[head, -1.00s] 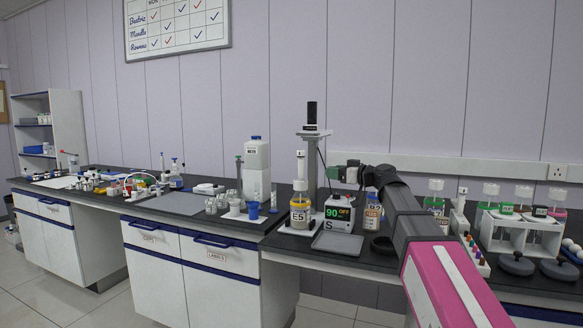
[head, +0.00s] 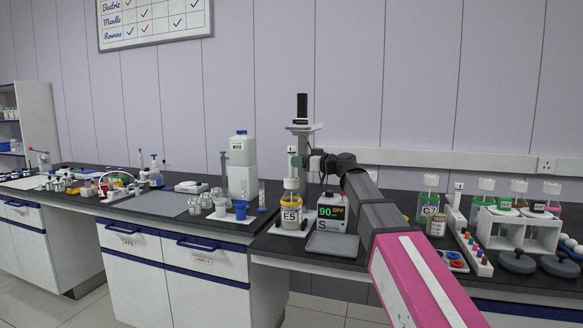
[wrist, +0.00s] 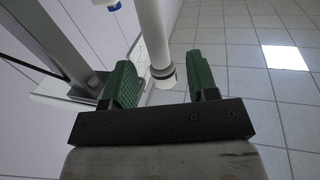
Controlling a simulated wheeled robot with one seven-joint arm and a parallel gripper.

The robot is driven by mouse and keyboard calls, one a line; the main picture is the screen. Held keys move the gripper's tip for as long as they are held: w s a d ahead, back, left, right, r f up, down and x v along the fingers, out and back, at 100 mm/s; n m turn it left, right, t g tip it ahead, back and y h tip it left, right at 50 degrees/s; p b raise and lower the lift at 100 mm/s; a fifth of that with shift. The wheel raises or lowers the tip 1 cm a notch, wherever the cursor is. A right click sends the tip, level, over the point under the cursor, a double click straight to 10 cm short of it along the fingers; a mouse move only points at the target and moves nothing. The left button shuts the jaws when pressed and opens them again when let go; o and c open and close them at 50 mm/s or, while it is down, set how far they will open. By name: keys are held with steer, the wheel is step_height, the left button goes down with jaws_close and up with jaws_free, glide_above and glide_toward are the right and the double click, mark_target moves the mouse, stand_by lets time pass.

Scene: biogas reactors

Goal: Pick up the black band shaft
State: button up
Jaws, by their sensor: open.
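The black band shaft (wrist: 154,40) is a white rod with a black band near its end. In the wrist view it lies between the two green fingers of my gripper (wrist: 161,82), with visible gaps on both sides. My gripper is open and not closed on it. In the head view my gripper (head: 302,161) is beside the white shaft (head: 291,150), above the yellow-filled bottle marked E5 (head: 291,217). The fingers partly hide the shaft there, and its band cannot be made out.
A grey stand with a black top (head: 302,108) rises right behind the shaft. A heater display (head: 331,211) and a grey tray (head: 332,245) sit close by. A large white bottle (head: 242,170) stands to the left. Bottles and a white rack (head: 517,230) stand to the right.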

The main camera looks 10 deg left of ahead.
mark_target(292, 147)
steer(key=x, duration=0.4)
steer(key=shift+w+a, duration=0.15)
steer(key=shift+a, duration=0.1)
jaws_close()
steer(key=shift+r, duration=0.55)
steer(key=r, duration=0.1)
steer(key=s+r, duration=0.1)
steer(key=r, duration=0.1)
steer(key=shift+s+a+r, duration=0.1)
steer(key=shift+a+r, duration=0.1)
steer(key=shift+r, duration=0.15)
steer(key=s+a+r, duration=0.5)
steer(key=s+r, duration=0.1)
steer(key=s, duration=0.3)
steer(key=shift+a+r, duration=0.2)
steer(key=shift+r, duration=0.2)
steer(key=shift+r, duration=0.7)
